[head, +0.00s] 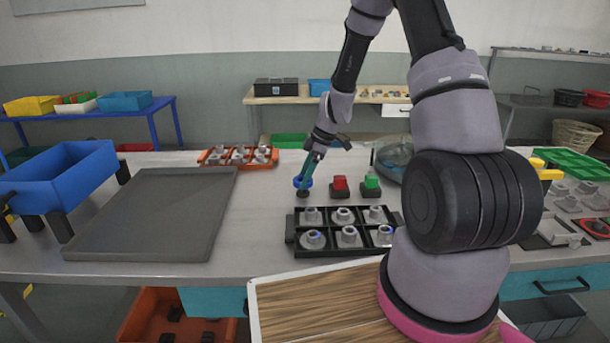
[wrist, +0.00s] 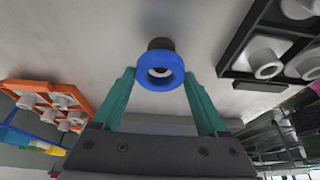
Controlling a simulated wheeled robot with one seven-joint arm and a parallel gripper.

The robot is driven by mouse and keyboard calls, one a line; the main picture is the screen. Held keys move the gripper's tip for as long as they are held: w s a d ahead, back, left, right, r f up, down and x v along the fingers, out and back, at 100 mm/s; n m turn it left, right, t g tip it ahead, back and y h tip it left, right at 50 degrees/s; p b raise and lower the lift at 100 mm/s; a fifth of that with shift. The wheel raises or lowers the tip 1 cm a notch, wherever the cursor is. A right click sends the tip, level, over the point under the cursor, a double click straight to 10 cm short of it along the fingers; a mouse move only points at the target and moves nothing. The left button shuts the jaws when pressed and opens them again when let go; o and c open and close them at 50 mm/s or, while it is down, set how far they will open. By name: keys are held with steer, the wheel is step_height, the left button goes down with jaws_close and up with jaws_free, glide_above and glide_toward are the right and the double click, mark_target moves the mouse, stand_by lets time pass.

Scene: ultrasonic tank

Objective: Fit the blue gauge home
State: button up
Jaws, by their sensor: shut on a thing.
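The blue gauge (head: 303,182) is a thick ring with a pale centre. It shows between the teal fingertips in the wrist view (wrist: 143,80). My gripper (head: 308,170) is shut on it, pointing down over the worktable. A small dark round base (head: 303,194) is just below the ring; I cannot tell whether ring and base are joined or apart. The black tray (head: 290,229) holds several grey, white-looking hollow fittings in compartments, in front and to the right of the gauge.
An orange tray of fittings (head: 210,158) lies behind left. A grey mat (head: 150,210) and blue bin (head: 65,175) are at left. Table between mat and black tray is clear.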

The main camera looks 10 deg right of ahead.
steer(key=shift+f, duration=1.35)
stand_by(3.2)
steer(key=o, duration=1.6)
steer(key=shift+c, duration=0.2)
steer(key=v, duration=1)
steer(key=shift+r, duration=0.4)
steer(key=shift+d, duration=0.2)
steer(key=s+r+m+t+h, duration=0.15)
steer(key=s+r+m, duration=0.3)
steer(key=r, duration=0.65)
steer(key=s+d+r+m+t, duration=0.1)
steer(key=s+r+m+t, duration=0.4)
steer(key=s+r+m, duration=1)
steer(key=s+r+h, duration=0.1)
steer(key=s+r, duration=0.1)
steer(key=s, duration=0.3)
